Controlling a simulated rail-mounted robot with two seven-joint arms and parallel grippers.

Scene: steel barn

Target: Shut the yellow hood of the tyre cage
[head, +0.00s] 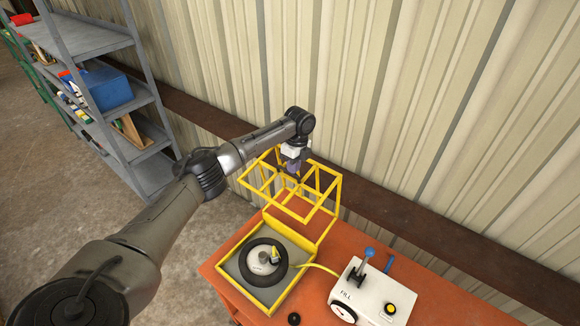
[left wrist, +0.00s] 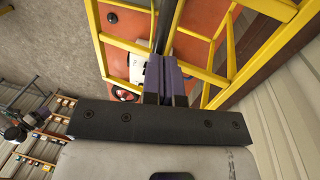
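The yellow hood (head: 270,200) of the tyre cage is a barred frame standing raised and open behind the cage's yellow-rimmed base (head: 293,284). A black tyre with a pale hub (head: 262,262) lies in the base. My left gripper (head: 292,168) is at the raised hood, with its fingers among the bars. In the left wrist view its purple fingers (left wrist: 164,78) are side by side and look shut, with yellow hood bars (left wrist: 122,43) around them. I see no bar clearly pinched between them; whether they touch the hood is unclear.
The cage stands on an orange bench (head: 390,262). A white fill box (head: 372,298) with blue levers and a gauge sits right of the cage, joined by a yellow hose (head: 318,267). A corrugated wall (head: 430,110) rises close behind; grey shelves (head: 100,45) stand left.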

